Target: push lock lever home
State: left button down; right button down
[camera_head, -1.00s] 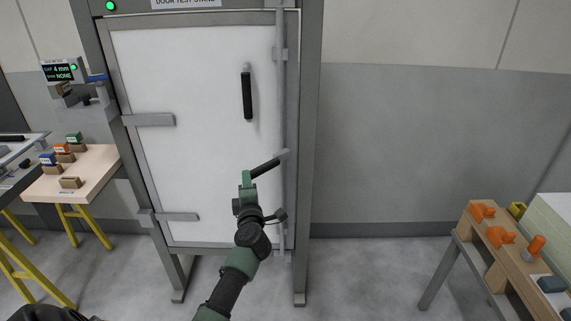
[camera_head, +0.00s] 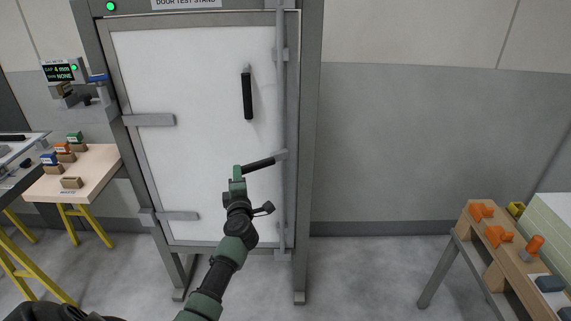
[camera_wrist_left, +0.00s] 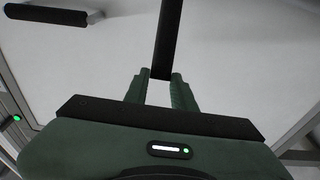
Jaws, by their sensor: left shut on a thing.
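The lock lever (camera_head: 260,164) is a black-gripped bar joined to the grey vertical lock rod (camera_head: 281,110) at the right edge of the white door (camera_head: 190,130). It points left and slightly down across the door's lower half. My left gripper (camera_head: 238,174) is shut on the lever's free end. In the left wrist view the black lever (camera_wrist_left: 164,40) runs down between the two green fingertips of the gripper (camera_wrist_left: 161,80). The door sits in its grey frame; whether it is fully shut I cannot tell. My right gripper is not in view.
A fixed black door handle (camera_head: 247,95) is above the lever. A wooden bench (camera_head: 500,265) with orange parts stands right. Floor between is clear.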

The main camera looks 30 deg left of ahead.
pick_arm(q)
jog(key=shift+a, duration=0.1)
jog(key=shift+w+a, duration=0.3)
jog(key=shift+a, duration=0.4)
jog(key=shift+w+a, duration=0.3)
jog(key=shift+a, duration=0.35)
jog(key=shift+w+a, duration=0.3)
jog(key=shift+a, duration=0.4)
jog(key=shift+a, duration=0.1)
jog(key=shift+a+b+x, duration=0.2)
jog(key=shift+b+x, duration=0.35)
jog(key=shift+x, duration=0.9)
jog(key=c, duration=1.2)
grip_release()
jog(key=shift+s, duration=0.2)
jog(key=shift+o, duration=0.2)
